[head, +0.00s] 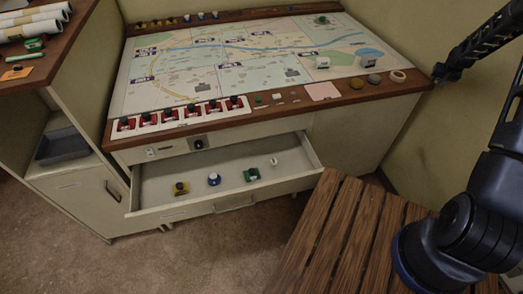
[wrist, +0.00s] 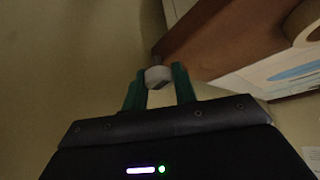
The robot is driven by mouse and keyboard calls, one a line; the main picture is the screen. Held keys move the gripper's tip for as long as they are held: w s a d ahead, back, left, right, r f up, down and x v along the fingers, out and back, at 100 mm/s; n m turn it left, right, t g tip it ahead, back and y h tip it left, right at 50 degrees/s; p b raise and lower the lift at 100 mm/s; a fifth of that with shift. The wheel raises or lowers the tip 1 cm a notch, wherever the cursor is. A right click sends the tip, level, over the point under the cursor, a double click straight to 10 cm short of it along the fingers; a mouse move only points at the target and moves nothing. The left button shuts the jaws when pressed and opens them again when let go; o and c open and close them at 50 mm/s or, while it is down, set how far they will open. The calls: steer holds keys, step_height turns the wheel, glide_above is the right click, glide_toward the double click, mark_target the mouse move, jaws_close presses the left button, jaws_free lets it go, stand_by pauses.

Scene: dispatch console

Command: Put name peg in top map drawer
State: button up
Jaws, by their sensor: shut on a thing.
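My gripper (wrist: 158,82) is shut on a small whitish-grey round piece (wrist: 157,75), held between its two green fingers in the wrist view. Whether this piece is the name peg I cannot tell for sure. In the head view the dark end of my arm (head: 442,73) is by the right end of the console; the held piece is not clear there. The top map drawer (head: 178,207) is pulled open under the console's front edge, to the left of my arm. In it stand a yellow peg (head: 181,189), a blue and white peg (head: 214,179), a green peg (head: 251,175) and a small white piece (head: 273,161).
The map table (head: 225,75) carries red-based switches (head: 170,116) along its front and white blocks (head: 322,63) on the map. A tape roll (head: 397,76) lies near its right edge. A slatted wooden surface (head: 335,235) stands front right of the drawer.

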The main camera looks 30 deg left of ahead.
steer(key=s+d+f, duration=0.1)
steer(key=s+f, duration=0.6)
steer(key=s, duration=0.5)
steer(key=s+d+f, duration=0.2)
steer(key=s+f, duration=0.4)
steer(key=s, duration=0.6)
steer(key=s+a+f+n+g+y, duration=0.15)
steer(key=s+a+n, duration=0.25)
steer(key=a, duration=1)
steer(key=s+a+n+g+y, duration=0.1)
steer(key=s+a+n+y, duration=0.25)
steer(key=a, duration=1.05)
step_height(320, 180, up, 7)
steer(key=n+g, duration=0.9)
steer(key=n, duration=0.9)
glide_above(227, 180)
steer(key=w+d, duration=0.2)
steer(key=shift+t, duration=0.25)
step_height(227, 180, down, 20)
steer(key=shift+s+a+f, duration=0.1)
steer(key=shift+f, duration=0.1)
